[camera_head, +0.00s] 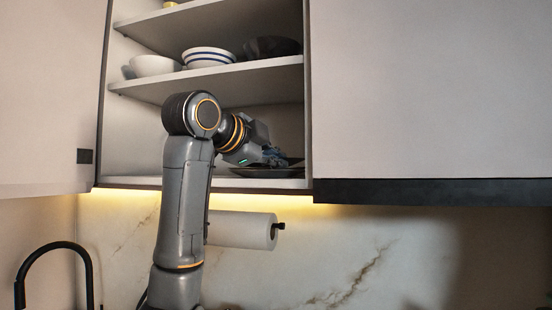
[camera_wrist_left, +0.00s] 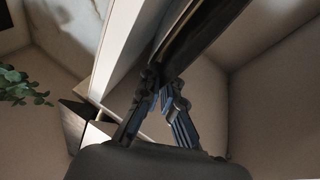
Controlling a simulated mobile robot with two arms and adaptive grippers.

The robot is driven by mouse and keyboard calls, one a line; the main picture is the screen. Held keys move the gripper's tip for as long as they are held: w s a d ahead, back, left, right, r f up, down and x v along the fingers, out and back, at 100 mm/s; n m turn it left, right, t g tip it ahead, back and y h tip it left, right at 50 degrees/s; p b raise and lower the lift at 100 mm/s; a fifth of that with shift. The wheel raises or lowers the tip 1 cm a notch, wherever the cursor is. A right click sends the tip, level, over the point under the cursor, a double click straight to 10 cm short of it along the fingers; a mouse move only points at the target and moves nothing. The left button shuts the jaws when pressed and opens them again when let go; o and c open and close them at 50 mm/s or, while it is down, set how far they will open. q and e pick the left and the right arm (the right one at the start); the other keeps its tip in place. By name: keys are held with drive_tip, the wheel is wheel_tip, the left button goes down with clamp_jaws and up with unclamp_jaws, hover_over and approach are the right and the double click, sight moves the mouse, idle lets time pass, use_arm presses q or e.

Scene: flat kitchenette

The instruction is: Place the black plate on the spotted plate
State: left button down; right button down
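My left gripper (camera_head: 278,158) reaches into the open cabinet, just above its bottom shelf. A dark plate (camera_head: 262,172), which looks like the black plate, is low and nearly flat at that shelf, under the gripper. In the left wrist view the fingertips (camera_wrist_left: 161,78) are close together at the rim of the dark plate (camera_wrist_left: 200,32) and appear shut on it. I cannot tell whether the plate touches the shelf. I cannot make out a spotted plate; no spots show in either view. My right gripper is not in view.
The middle shelf holds a white bowl (camera_head: 154,66), blue-striped bowls (camera_head: 208,56) and a dark bowl (camera_head: 271,47). The cabinet's right side wall is close to my gripper. A paper towel roll (camera_head: 243,230) hangs below, and a black faucet (camera_head: 50,250) stands at lower left.

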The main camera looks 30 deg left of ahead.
use_arm(q)
drive_tip(key=c, duration=1.5)
unclamp_jaws()
drive_tip(key=shift+r+p, duration=0.7)
drive_tip(key=shift+r, duration=0.15)
drive_tip(key=shift+s+f+b, duration=0.15)
drive_tip(key=shift+s+b, duration=0.55)
drive_tip(key=shift+s, duration=0.1)
drive_tip(key=b+v, duration=0.3)
drive_tip(key=v, duration=0.7)
drive_tip(key=shift+s+a, duration=0.1)
drive_tip(key=shift+s, duration=0.15)
